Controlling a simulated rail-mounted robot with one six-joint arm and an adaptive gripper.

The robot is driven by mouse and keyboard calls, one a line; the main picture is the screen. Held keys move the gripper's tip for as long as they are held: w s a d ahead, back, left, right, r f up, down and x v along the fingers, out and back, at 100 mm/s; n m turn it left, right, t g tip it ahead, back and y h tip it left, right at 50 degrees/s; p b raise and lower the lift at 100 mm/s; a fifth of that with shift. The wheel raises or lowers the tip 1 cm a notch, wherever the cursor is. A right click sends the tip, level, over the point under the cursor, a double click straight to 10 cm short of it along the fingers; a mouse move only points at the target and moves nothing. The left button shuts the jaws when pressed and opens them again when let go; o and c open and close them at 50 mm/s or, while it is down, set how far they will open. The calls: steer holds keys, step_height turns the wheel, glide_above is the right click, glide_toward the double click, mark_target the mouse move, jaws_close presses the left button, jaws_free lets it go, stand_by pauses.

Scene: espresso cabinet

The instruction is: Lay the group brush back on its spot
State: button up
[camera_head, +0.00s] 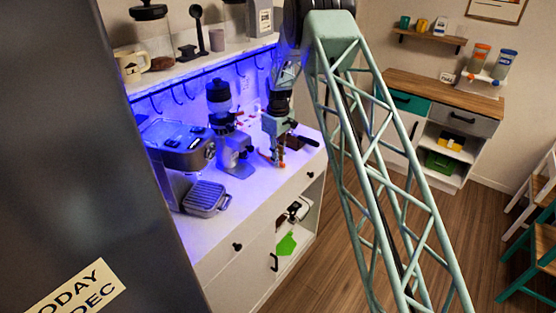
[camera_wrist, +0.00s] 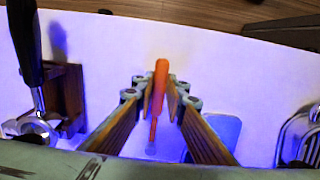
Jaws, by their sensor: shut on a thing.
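The group brush (camera_wrist: 160,78), with an orange handle, is between my gripper's fingertips in the wrist view. My gripper (camera_wrist: 160,93) is shut on it, and the brush's lower end points toward the bottom of that view. In the head view my gripper (camera_head: 276,155) is over the right part of the white counter, and a small orange bit of the brush (camera_head: 264,154) shows beside it. A blue-grey flat patch (camera_wrist: 217,132) lies right of the gripper in the wrist view; I cannot tell whether it is the brush's spot.
A portafilter (camera_wrist: 31,60) with a black handle rests at a wooden stand (camera_wrist: 70,98) to the left. A metal-edged item (camera_wrist: 300,138) is at the right. In the head view the grinder (camera_head: 232,145) and espresso machine (camera_head: 178,150) stand left of my gripper. The counter's front edge is close.

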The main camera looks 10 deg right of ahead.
steer(key=shift+f, duration=0.2)
steer(key=o, duration=0.9)
steer(key=shift+r, duration=0.2)
steer(key=shift+r+b, duration=0.35)
steer(key=shift+r, duration=5.65)
